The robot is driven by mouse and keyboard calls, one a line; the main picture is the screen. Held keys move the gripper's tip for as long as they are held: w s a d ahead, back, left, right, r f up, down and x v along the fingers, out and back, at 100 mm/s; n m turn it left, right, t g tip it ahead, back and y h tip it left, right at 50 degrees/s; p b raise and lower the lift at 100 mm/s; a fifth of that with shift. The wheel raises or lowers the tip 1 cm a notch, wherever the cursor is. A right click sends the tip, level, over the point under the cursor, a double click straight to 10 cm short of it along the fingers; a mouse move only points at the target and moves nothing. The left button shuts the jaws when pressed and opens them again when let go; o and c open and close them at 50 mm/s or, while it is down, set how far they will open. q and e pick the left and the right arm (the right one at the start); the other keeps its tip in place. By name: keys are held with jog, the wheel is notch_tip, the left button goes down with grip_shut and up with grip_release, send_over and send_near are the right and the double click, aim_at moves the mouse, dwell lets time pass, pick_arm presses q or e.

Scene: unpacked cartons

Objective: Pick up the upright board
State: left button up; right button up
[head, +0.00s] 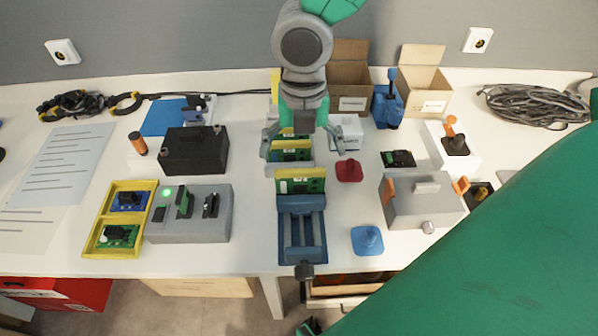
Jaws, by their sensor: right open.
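Two upright green boards with yellow top edges show in the middle of the table. One board (301,185) stands at the far end of the blue vise (288,230). Another board (290,154) stands behind it in a light grey holder (283,171). My right gripper (303,153) hangs over the holder from above, open, with one finger left and one right of the rear board. I cannot tell how far above it the fingertips are. The gripper's body hides part of the holder's rear. My left gripper is not in view.
A black box (194,151), a grey switch box (205,226) and a yellow tray (98,246) stand left. A red knob piece (349,170), a white box (346,130) and a grey case (418,207) stand right. Open cartons (424,84) are behind. My green arm link covers the lower right.

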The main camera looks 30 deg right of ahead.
aim_at(300, 170)
jog(key=f+b, duration=0.1)
jog(key=f, duration=0.5)
jog(key=shift+w+a+b, duration=0.1)
jog(key=shift+a+b, duration=0.1)
jog(key=shift+b, duration=0.2)
jog(key=shift+r, duration=0.1)
jog(key=c, duration=1.1)
